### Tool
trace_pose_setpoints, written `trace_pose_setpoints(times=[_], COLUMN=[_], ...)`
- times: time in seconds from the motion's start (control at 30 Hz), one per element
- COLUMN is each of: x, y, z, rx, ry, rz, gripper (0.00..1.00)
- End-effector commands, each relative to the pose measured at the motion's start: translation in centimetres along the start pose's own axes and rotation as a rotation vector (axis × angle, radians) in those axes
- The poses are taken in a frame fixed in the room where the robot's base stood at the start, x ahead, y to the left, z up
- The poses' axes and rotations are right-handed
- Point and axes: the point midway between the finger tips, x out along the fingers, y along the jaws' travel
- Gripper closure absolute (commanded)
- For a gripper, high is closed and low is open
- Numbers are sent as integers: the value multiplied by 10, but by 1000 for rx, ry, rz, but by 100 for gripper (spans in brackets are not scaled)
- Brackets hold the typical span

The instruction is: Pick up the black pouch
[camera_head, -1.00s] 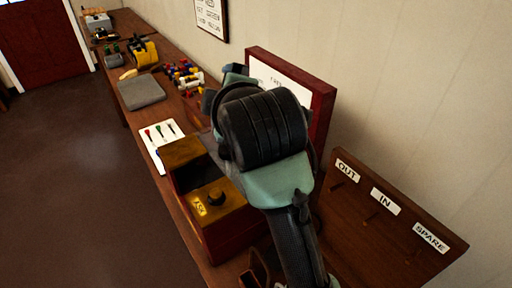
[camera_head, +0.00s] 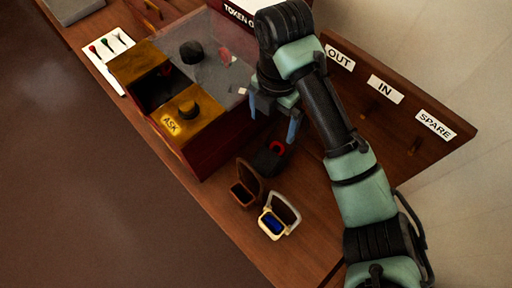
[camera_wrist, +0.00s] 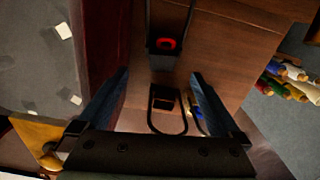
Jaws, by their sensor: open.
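The black pouch (camera_head: 270,161) lies on the bench at the right side of the dark red box, with a red piece showing in it. In the wrist view the black pouch (camera_wrist: 164,56) is ahead at the top, with a red ring on it. My gripper (camera_head: 272,121) is open and empty, fingers pointing down, above the black pouch and apart from it. In the wrist view my gripper (camera_wrist: 160,74) shows both fingers spread, with the pouch beyond the tips, roughly between their lines.
A brown pouch (camera_head: 243,194) and a cream pouch (camera_head: 271,224) with blue inside lie close by, toward the front edge. The red box with brass top (camera_head: 199,99) stands left. A board with OUT, IN and SPARE labels (camera_head: 400,115) rises behind. Bench to the right is clear.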

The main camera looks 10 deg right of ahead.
Motion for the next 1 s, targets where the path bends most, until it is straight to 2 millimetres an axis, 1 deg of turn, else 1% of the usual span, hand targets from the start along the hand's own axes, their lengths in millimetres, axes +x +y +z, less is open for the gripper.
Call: trace_pose_setpoints(times=[0.03,0.13,0.2,0.3,0.4,0.53,0.8,0.9,1.0], x=[14,35,49,63,71,76,112,121,124], y=[0,1,1,1,1,0,-4,-4,-3], z=[-2,-2,-2,-2,-1,0,1,2,2], rx=[1,0,1,0,0,1,2,1,0], ry=[6,6,6,3,2,1,3,1,0], rz=[0,0,1,2,2,1,-1,-1,0], gripper=[0,0,0,0,0,0,0,0,0])
